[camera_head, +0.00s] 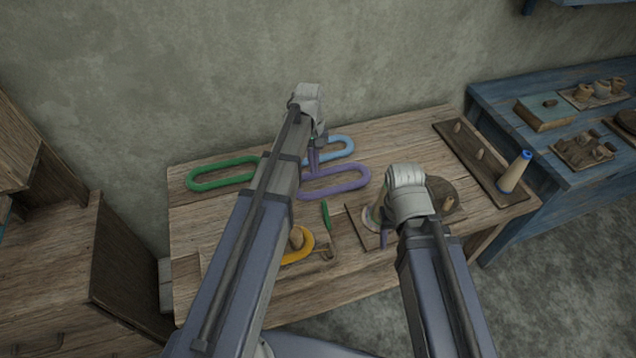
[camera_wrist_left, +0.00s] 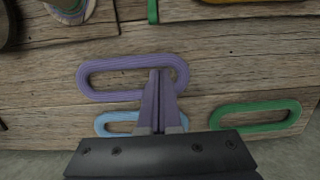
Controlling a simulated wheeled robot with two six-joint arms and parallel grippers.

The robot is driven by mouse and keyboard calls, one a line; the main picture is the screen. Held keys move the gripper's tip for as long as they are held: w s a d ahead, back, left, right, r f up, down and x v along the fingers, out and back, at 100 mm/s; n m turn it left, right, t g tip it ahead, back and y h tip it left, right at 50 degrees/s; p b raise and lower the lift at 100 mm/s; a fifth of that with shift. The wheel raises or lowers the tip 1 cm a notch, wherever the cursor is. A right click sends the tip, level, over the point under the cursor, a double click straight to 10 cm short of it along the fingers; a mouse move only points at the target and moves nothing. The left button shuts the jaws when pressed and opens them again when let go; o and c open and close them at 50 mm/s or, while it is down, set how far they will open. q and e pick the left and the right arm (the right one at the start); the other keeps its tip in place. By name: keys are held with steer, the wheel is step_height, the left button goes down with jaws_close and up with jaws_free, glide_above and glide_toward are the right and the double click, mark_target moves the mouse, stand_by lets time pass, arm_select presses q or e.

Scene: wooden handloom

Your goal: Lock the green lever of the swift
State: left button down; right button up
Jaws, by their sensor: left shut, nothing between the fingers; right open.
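The green lever (camera_head: 326,215) is a short, thin bar standing near the middle of the table, close to the swift's wooden peg (camera_head: 296,238) with a yellow skein (camera_head: 303,250) around its foot. My left arm hides much of the swift. In the left wrist view the green lever (camera_wrist_left: 153,12) is cut by the top edge. My left gripper (camera_head: 313,165) is shut and empty, above the purple and light blue skeins, on the wall side of the lever. Its fingertips (camera_wrist_left: 159,75) overlap the purple skein. My right gripper (camera_head: 384,238) is open beside a cone on a wooden base, right of the lever.
Purple (camera_head: 335,184), light blue (camera_head: 338,144) and green (camera_head: 222,174) skeins lie flat along the table's wall side. A pegged rack (camera_head: 470,150) with a blue-topped cone (camera_head: 515,172) is at the right. A blue bench (camera_head: 490,100) adjoins there. A wooden cabinet (camera_head: 50,240) stands left.

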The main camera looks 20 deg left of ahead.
mark_target(326, 215)
arm_select(q)
steer(key=f+b, duration=0.6)
steer(key=s+f+b, duration=0.1)
steer(key=f+b, duration=0.3)
steer(key=shift+d, duration=0.35)
steer(key=s+r+p, duration=0.1)
steer(key=s+d+r+p, duration=0.1)
steer(key=shift+s+d, duration=0.3)
steer(key=shift+s, duration=0.05)
steer(key=shift+s+d, duration=0.2)
steer(key=shift+w, duration=0.1)
